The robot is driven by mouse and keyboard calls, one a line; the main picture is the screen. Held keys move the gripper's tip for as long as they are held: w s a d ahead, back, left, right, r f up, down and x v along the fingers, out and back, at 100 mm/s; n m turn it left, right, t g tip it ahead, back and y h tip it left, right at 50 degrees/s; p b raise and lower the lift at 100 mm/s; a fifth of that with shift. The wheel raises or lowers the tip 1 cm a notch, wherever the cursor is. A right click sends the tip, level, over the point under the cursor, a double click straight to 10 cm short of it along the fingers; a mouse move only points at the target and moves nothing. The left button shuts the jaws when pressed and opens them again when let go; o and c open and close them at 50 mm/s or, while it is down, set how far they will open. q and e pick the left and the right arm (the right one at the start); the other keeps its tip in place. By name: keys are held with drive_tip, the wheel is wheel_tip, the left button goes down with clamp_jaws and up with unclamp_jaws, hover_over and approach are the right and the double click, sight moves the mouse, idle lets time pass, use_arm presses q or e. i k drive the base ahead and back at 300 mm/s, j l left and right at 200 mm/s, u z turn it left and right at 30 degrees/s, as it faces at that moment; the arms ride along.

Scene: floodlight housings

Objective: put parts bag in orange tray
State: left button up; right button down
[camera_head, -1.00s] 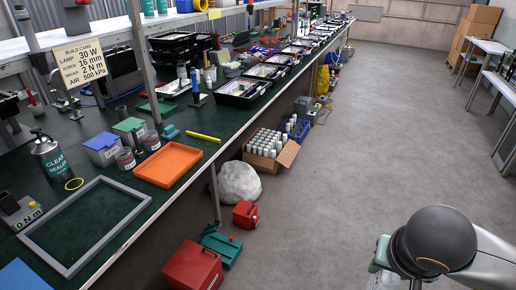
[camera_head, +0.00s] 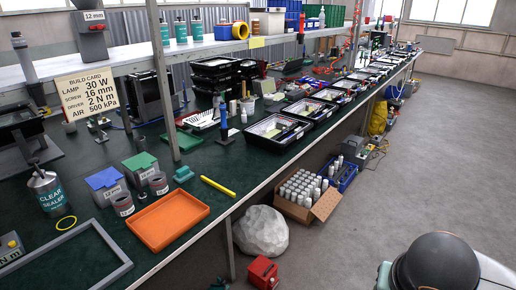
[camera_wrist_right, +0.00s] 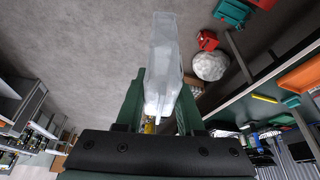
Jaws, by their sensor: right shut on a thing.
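The orange tray (camera_head: 168,220) lies empty on the green bench top in the head view, near the bench's front edge. It also shows at the right edge of the right wrist view (camera_wrist_right: 299,76). My right gripper (camera_wrist_right: 160,105) is shut on a translucent whitish bag (camera_wrist_right: 164,60), which I take for the parts bag. The bag stands out beyond the green fingers, over the grey floor and away from the bench. In the head view only part of my right arm shows at the lower right; its gripper and the bag are out of the picture. My left gripper is not in view.
A grey frame (camera_head: 112,252) lies left of the tray. Blue-lidded (camera_head: 103,184) and green-lidded (camera_head: 141,169) bins and small tins stand behind it. A yellow bar (camera_head: 218,187) lies to its right. A shelf post (camera_head: 165,85) rises behind. The floor aisle is clear.

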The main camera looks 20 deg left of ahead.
sight(156, 235)
drive_tip(key=i+u, duration=0.15)
drive_tip(key=u, duration=0.25)
drive_tip(key=i+u, duration=0.15)
drive_tip(key=u, duration=0.2)
drive_tip(key=i+l+u, duration=0.15)
drive_tip(key=u, duration=0.25)
drive_tip(key=i+u, duration=0.15)
drive_tip(key=u, duration=0.25)
drive_tip(key=i+u, duration=0.1)
drive_tip(key=u, duration=0.3)
drive_tip(key=i+l+u, duration=0.1)
drive_tip(key=u, duration=0.3)
drive_tip(key=i+l+u, duration=0.15)
drive_tip(key=u, duration=0.2)
drive_tip(key=i+l+u, duration=0.2)
drive_tip(key=u, duration=0.15)
